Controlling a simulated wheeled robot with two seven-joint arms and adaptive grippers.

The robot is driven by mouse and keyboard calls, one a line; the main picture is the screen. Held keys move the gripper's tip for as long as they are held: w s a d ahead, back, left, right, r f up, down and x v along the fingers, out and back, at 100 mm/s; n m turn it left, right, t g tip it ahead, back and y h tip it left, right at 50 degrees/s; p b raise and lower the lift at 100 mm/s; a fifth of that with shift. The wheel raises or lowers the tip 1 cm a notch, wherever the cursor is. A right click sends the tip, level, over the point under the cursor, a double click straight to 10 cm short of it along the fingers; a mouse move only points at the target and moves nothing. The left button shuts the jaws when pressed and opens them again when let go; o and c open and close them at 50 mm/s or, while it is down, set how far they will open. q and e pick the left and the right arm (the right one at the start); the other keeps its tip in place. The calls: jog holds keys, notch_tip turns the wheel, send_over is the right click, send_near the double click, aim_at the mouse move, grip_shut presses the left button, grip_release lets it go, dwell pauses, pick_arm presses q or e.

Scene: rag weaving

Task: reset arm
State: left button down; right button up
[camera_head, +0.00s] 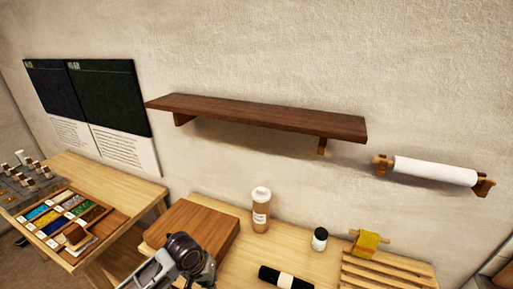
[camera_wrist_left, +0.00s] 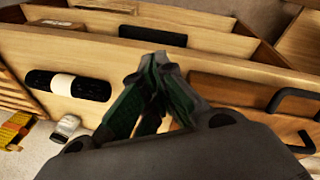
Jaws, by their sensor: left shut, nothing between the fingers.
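My left gripper (camera_wrist_left: 155,68) shows in the left wrist view with its dark green finger pads angled together and the tips meeting. Nothing is held between them. Below the tips is a pale wooden surface. A black roll with a white band (camera_wrist_left: 68,85) lies to the left of the fingers, apart from them. In the head view a grey and black part of my arm (camera_head: 188,255) shows at the bottom, in front of a brown wooden block (camera_head: 197,224); its fingertips cannot be made out there. My right gripper is in neither view.
The table holds a cup (camera_head: 261,209), a dark jar (camera_head: 320,239), a black roll (camera_head: 285,277), a yellow cloth (camera_head: 367,242) and a slatted rack (camera_head: 385,272). A side table bears a sample tray (camera_head: 118,217). A shelf (camera_head: 260,115) and paper roll (camera_head: 435,171) are on the wall.

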pick_arm(q)
jog(key=shift+s+d+r+m+t, duration=0.6)
jog(key=shift+s+r+m+t, duration=0.3)
jog(key=shift+s, duration=1.9)
jog(key=s+a+y, duration=0.2)
jog(key=s+a, duration=0.5)
jog(key=a, duration=0.2)
notch_tip(320, 180, down, 34)
jog(key=s+g+b, duration=0.1)
jog(key=s+b, duration=0.1)
jog(key=s, duration=0.1)
jog(key=s+a+f+b, duration=0.1)
jog(key=s+a+f, duration=0.1)
jog(key=s+f, duration=0.8)
jog(key=s+a+f+m+g+b, duration=0.1)
jog(key=s+f, duration=1)
jog(key=s, duration=0.1)
jog(key=shift+a+f, duration=0.3)
jog(key=shift+a, duration=0.1)
